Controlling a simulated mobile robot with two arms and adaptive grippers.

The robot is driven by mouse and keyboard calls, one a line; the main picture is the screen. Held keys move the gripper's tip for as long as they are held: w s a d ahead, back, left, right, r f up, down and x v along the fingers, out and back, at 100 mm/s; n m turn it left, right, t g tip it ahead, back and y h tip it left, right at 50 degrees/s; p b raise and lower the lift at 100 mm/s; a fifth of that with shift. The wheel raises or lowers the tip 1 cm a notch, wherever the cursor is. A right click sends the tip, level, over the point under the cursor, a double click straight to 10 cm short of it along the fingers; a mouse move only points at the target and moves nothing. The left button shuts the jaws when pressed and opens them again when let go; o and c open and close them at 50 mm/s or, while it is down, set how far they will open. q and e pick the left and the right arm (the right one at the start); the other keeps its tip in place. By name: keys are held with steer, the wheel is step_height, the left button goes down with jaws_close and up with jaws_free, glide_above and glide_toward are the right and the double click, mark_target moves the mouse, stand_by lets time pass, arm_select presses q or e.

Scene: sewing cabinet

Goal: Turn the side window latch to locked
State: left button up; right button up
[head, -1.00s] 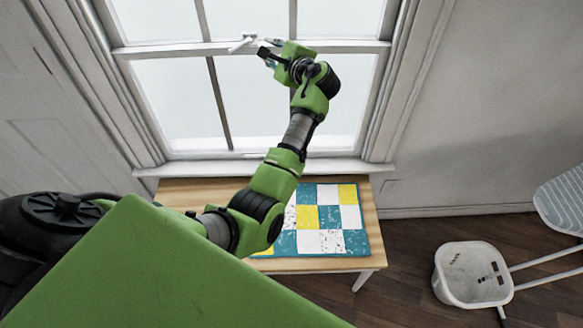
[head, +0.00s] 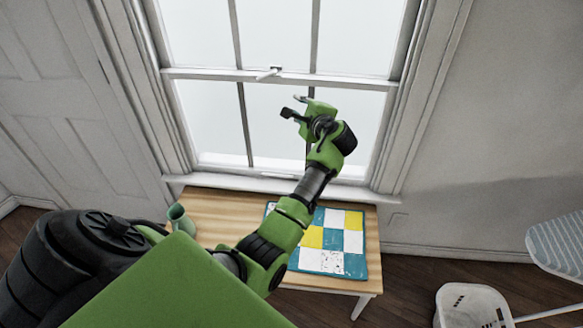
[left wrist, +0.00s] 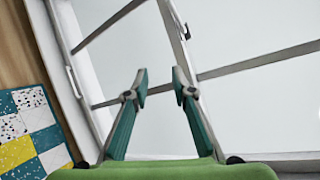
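The window latch (head: 269,73) is a small pale lever on the sash window's middle rail. In the head view its lever points left and slightly down; I cannot tell whether it is locked. A small fitting that looks like the latch (left wrist: 187,32) shows on the rail in the left wrist view, beyond the fingertips. My left gripper (head: 296,105) is in front of the window, below and right of the latch, and apart from it. In the left wrist view its two teal fingers (left wrist: 160,76) are spread with nothing between them. My right gripper is not in view.
A white basket (head: 472,306) and an ironing board (head: 560,243) are at the right. A panelled door (head: 60,100) is at the left.

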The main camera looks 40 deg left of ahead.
arm_select(q)
steer(key=s+d+f+n+g+h, duration=0.1)
steer(key=s+d+f+n+h, duration=0.3)
steer(key=s+f, duration=0.9)
steer(key=d, duration=0.3)
steer(key=shift+s+f+h, duration=0.2)
steer(key=shift+f+h, duration=0.1)
steer(key=shift+f, duration=0.05)
steer(key=shift+d, duration=0.1)
steer(key=shift+c, duration=0.5)
